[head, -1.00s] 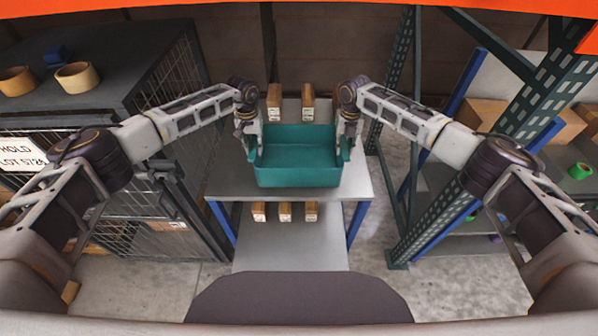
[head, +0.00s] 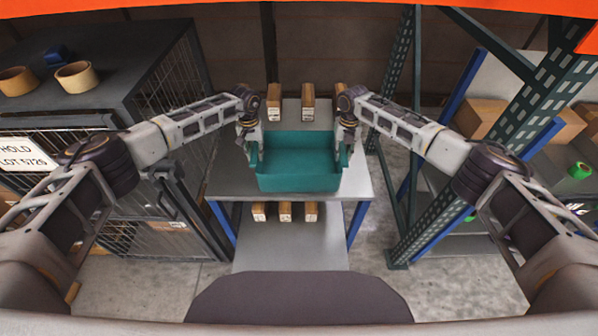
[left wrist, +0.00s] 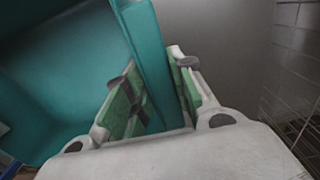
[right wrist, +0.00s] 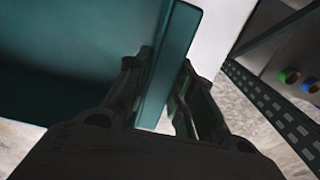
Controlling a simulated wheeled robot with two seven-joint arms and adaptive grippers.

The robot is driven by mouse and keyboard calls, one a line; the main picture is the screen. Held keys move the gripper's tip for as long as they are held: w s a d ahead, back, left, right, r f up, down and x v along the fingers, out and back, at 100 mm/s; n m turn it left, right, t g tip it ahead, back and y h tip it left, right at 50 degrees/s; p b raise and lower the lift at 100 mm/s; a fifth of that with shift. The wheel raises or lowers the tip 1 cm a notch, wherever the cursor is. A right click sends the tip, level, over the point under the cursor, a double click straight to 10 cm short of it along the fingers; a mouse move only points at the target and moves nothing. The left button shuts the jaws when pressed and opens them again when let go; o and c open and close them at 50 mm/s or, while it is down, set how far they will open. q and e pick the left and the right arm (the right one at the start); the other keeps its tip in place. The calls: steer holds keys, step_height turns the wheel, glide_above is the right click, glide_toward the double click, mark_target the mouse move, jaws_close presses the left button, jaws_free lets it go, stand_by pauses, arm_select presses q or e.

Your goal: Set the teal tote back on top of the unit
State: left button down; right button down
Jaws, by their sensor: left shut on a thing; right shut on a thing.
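The teal tote (head: 298,182) is upright over the grey top of the unit (head: 355,190) in the head view, and it looks empty inside. Whether its base touches the top or hangs just above it, I cannot tell. My left gripper (head: 254,158) is shut on the tote's left wall, and the wall runs between its fingers in the left wrist view (left wrist: 150,70). My right gripper (head: 345,156) is shut on the tote's right wall, which also shows between the fingers in the right wrist view (right wrist: 168,65).
Small cartons (head: 308,100) stand behind the tote, and several more (head: 285,211) sit on the lower shelf. A dark mesh cage (head: 120,75) with tape rolls on top stands at left. A rack with a green-and-blue upright (head: 520,110) stands at right.

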arm_select(q)
steer(key=shift+a+f, duration=0.2)
steer(key=shift+f, duration=0.3)
arm_select(e)
steer(key=shift+d+f, duration=0.2)
steer(key=shift+f, duration=0.3)
arm_select(q)
steer(key=c, duration=1.3)
jaws_free()
steer(key=shift+c, duration=0.2)
arm_select(e)
steer(key=c, duration=1.3)
jaws_free()
steer(key=shift+c, duration=0.2)
arm_select(q)
steer(key=shift+o, duration=0.7)
arm_select(e)
steer(key=shift+o, duration=0.7)
arm_select(q)
steer(key=shift+d, duration=0.1)
arm_select(e)
steer(key=shift+a, duration=0.15)
arm_select(q)
steer(key=shift+d+r, duration=0.1)
steer(key=shift+r, duration=0.05)
step_height(320, 180, up, 12)
arm_select(e)
steer(key=shift+r, duration=0.1)
step_height(320, 180, up, 12)
